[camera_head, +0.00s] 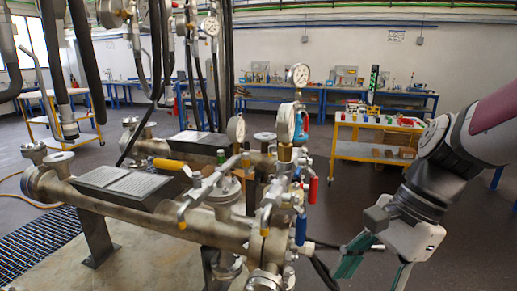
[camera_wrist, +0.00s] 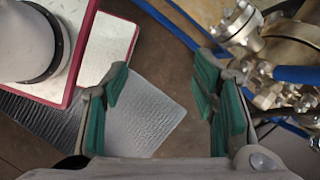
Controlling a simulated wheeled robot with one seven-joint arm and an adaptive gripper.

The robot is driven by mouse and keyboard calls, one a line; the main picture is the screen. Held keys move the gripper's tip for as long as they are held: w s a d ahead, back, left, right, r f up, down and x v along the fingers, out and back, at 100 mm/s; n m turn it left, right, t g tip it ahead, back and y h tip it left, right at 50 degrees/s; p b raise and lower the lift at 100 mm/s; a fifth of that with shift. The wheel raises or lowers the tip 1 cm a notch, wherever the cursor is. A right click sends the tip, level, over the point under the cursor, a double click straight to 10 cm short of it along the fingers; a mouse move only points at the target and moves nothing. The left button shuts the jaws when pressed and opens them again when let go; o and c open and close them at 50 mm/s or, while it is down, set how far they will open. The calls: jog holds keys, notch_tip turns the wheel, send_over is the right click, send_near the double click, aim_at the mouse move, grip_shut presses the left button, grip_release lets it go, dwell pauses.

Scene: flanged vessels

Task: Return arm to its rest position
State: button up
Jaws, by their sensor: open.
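My gripper (camera_head: 372,268) hangs at the lower right of the head view, at the end of my arm. It points down and to the left, with green finger pads. In the wrist view my gripper (camera_wrist: 160,105) shows its two green-padded fingers apart with nothing between them. The flanged vessel (camera_head: 165,215) lies horizontally to the left of my gripper, with a gap between them. Its brass-coloured flanges and bolts (camera_wrist: 290,45) show at the upper right of the wrist view, beside the right finger.
Valves with red and blue handles (camera_head: 301,225) and dial gauges (camera_head: 285,122) stand up from the vessel near my gripper. A yellow cart (camera_head: 375,155) stands behind. Blue benches (camera_head: 305,97) line the back wall. Open floor (camera_head: 345,205) lies between vessel and cart.

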jog(key=s+d+r+n+t+h+p, duration=0.1)
jog(key=s+d+r+n+t+h, duration=0.2)
jog(key=s+n, duration=0.5)
jog(key=shift+s+d+r+n+t+h, duration=0.25)
jog(key=shift+r+n+t+h, duration=0.75)
jog(key=shift+n, duration=2)
jog(key=shift+f, duration=0.1)
